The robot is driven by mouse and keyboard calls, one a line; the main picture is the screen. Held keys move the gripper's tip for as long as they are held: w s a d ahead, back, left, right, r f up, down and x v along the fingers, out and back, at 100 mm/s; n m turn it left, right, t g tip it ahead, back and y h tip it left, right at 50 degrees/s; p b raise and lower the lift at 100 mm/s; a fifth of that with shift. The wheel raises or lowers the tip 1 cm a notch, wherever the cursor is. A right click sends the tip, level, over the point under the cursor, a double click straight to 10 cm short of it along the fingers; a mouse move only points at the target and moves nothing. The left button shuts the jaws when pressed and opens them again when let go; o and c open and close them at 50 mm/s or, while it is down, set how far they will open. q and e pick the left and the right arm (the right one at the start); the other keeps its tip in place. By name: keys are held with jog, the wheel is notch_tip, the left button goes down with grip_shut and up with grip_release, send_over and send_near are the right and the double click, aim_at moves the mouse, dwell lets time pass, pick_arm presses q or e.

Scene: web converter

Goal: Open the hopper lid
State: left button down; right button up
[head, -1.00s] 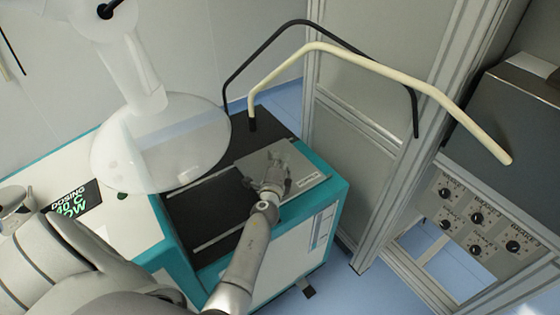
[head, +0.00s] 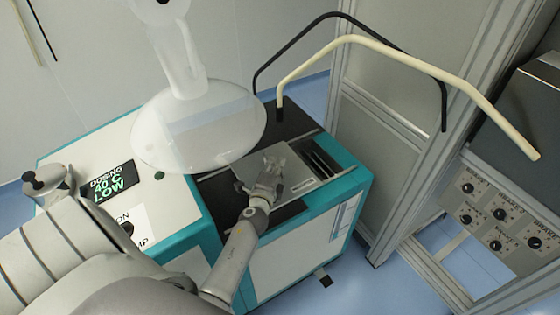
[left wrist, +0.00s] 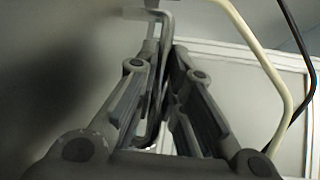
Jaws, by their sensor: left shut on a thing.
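The hopper lid (head: 306,183) is a flat grey plate on the dark top of the teal and white machine. A dark slotted opening (head: 322,158) shows along its right side. My left gripper (head: 270,172) is over the lid and shut on its handle. In the left wrist view, the bent metal lid handle (left wrist: 155,75) runs between the fingers of my left gripper (left wrist: 160,70). In the head view the gripper hides most of the handle. My right gripper is not in view.
A cream bent tube (head: 440,80) and a black tube (head: 375,45) arch above the machine's back right. A frame post (head: 415,130) and a brake knob panel (head: 500,215) stand to the right.

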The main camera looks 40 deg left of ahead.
pick_arm(q)
jog(key=shift+s+a, duration=0.1)
jog(key=shift+s, duration=0.1)
jog(key=c, duration=1.9)
grip_release()
jog(key=shift+c, duration=0.2)
jog(key=shift+o, duration=2.1)
jog(key=shift+s, duration=0.1)
jog(key=shift+v, duration=3.7)
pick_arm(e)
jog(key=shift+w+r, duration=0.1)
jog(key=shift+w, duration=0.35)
